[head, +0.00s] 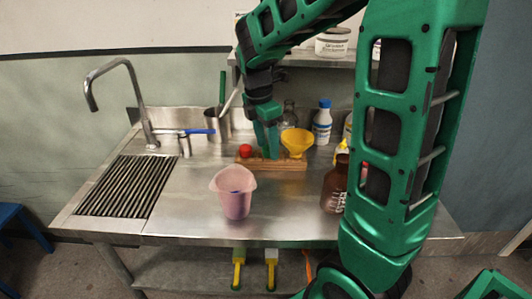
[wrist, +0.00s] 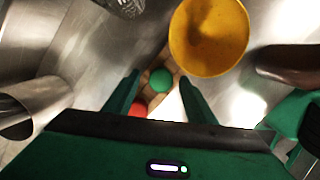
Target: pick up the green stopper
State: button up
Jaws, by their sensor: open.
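The green stopper (wrist: 161,79) is a round ball on the wooden rack; in the wrist view it lies between my fingertips, with a gap on each side. In the head view I cannot make it out, as my fingers cover that part of the rack. My gripper (head: 267,150) is open and empty, pointing down over the wooden rack (head: 288,166); it also shows in the wrist view (wrist: 160,84). A red stopper (head: 245,150) sits on the rack's left end and shows beside the left finger in the wrist view (wrist: 138,108).
A yellow funnel (head: 298,142) stands on the rack, close right of my gripper. A pink jug (head: 235,194) is in front, a brown bottle (head: 334,188) to the right. A metal pot (head: 215,125) and white bottle (head: 322,122) stand behind. The front steel counter is mostly clear.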

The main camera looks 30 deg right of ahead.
aim_at(267, 147)
jog(key=shift+d+f, duration=0.1)
jog(key=shift+f, duration=0.3)
jog(key=shift+c, duration=0.3)
jog(key=c, duration=1)
jog(key=shift+c, duration=0.2)
jog(key=shift+r, duration=0.1)
jog(key=shift+r, duration=0.45)
notch_tip(267, 147, up, 3)
jog(key=shift+r, duration=0.2)
jog(key=s+a+r, duration=0.6)
jog(key=s+a, duration=0.1)
jog(key=a, duration=0.2)
jog(key=shift+a+r, duration=0.25)
jog(key=shift+r, duration=0.05)
